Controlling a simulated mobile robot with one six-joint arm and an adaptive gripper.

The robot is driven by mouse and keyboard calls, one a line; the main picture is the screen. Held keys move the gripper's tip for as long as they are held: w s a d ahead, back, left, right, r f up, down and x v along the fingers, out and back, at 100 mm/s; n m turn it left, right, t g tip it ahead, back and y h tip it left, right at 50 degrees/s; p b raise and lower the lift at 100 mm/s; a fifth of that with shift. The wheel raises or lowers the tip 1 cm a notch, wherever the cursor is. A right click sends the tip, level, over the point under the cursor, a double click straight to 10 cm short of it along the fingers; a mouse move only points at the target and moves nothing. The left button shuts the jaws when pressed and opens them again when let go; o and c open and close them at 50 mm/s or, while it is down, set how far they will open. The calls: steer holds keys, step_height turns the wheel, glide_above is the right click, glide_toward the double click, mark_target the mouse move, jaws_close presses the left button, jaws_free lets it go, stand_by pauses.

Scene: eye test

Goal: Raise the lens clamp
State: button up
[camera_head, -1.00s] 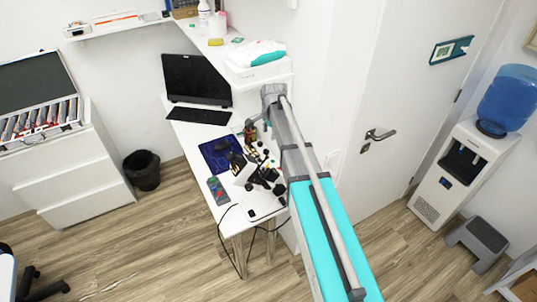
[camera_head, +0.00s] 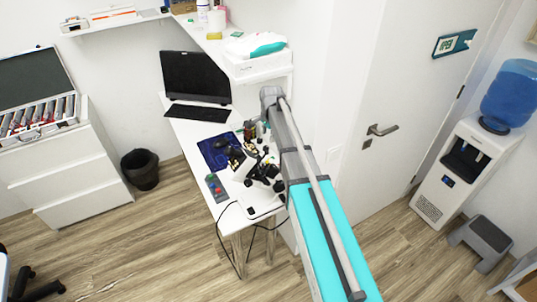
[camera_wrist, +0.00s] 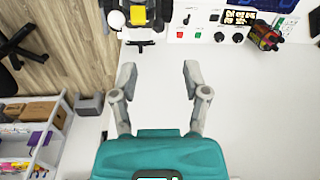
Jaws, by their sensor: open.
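A dark instrument with black parts (camera_head: 262,170) stands on the white desk in the head view. At the top of the wrist view is a black and yellow device (camera_wrist: 140,18) with a white round part, cut off by the frame edge. I cannot single out the lens clamp for certain on either. My gripper (camera_wrist: 158,74) is open and empty in the wrist view, its two grey fingers apart over a bare white surface. The device lies beyond the fingertips, apart from them. In the head view my gripper is small and hard to make out among the desk things.
A white panel with knobs and a lit display (camera_wrist: 240,17) lies beyond the fingers. A colourful object (camera_wrist: 264,36) is beside it. Bare white surface is free around the fingers.

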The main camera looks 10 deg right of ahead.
steer(key=shift+w+a+f+b, duration=0.1)
steer(key=shift+w+f+b, duration=0.05)
steer(key=shift+f+b, duration=1.35)
steer(key=shift+w+a+f+b, duration=0.1)
steer(key=shift+w+f+b, duration=0.1)
steer(key=shift+f+b, duration=1.35)
steer(key=shift+w+a+f+b, duration=0.1)
steer(key=shift+w+f+b, duration=0.05)
steer(key=shift+f+b, duration=1.35)
steer(key=shift+f, duration=0.2)
jaws_close()
steer(key=shift+r, duration=0.1)
